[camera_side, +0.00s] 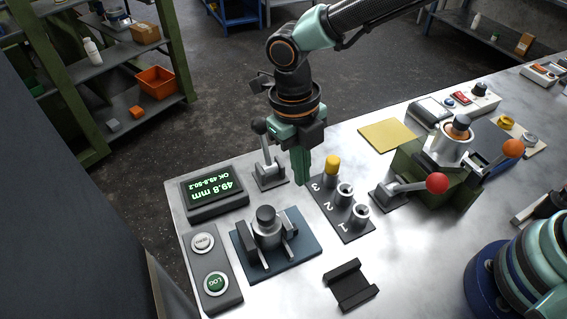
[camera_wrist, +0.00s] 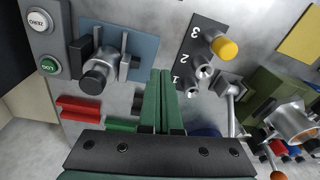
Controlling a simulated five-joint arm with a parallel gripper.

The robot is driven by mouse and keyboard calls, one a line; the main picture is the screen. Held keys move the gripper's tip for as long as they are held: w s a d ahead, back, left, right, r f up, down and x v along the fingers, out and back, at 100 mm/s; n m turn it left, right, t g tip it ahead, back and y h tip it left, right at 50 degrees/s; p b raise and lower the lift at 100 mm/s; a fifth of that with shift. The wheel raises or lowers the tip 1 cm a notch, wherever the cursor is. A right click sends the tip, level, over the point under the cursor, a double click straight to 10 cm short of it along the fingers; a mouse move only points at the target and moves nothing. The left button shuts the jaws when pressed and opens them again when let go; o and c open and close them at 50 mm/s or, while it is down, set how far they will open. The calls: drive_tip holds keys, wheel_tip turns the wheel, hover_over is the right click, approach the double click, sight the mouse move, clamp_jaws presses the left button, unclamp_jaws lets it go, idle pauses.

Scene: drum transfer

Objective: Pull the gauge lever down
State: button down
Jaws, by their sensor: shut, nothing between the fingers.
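The lever with a black knob (camera_side: 261,127) stands beside the gauge display, its shaft (camera_side: 267,152) nearly upright on a small dark base. My gripper (camera_side: 302,182) is shut and empty, pointing down just right of this lever, and looks apart from it. The closed fingers also show in the wrist view (camera_wrist: 165,75); the lever does not show there. The gauge fixture (camera_side: 290,258) on a blue plate holds a grey metal part (camera_side: 266,222), also seen in the wrist view (camera_wrist: 97,78).
A numbered rack (camera_side: 345,218) holds a yellow-capped part (camera_side: 333,165) and two grey ones. A button box (camera_side: 211,275) stands front left. A black cradle (camera_side: 351,284) is empty. A red-knobbed lever (camera_side: 437,183) and an orange-knobbed lever (camera_side: 513,148) stand right.

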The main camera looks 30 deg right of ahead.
wheel_tip(320, 180, up, 9)
drive_tip(key=w, duration=0.1)
drive_tip(key=s+d+r+m+t, duration=0.1)
drive_tip(key=d+r+m+t, duration=0.1)
drive_tip(key=d+m, duration=0.9)
drive_tip(key=s+d+r+m+t+y, duration=0.1)
drive_tip(key=s+d+r+m+t, duration=0.1)
drive_tip(key=d+m, duration=1)
wheel_tip(320, 180, up, 2)
drive_tip(key=m+t, duration=0.1)
drive_tip(key=m, duration=0.8)
drive_tip(key=shift+d+m+t, duration=0.2)
drive_tip(key=shift+m+t, duration=0.1)
drive_tip(key=shift+m, duration=0.1)
drive_tip(key=shift+s, duration=0.1)
drive_tip(key=d+m, duration=0.1)
drive_tip(key=s+d+m, duration=0.1)
drive_tip(key=m, duration=0.1)
drive_tip(key=d+m+t, duration=0.1)
drive_tip(key=m, duration=0.1)
drive_tip(key=shift+s+f, duration=0.3)
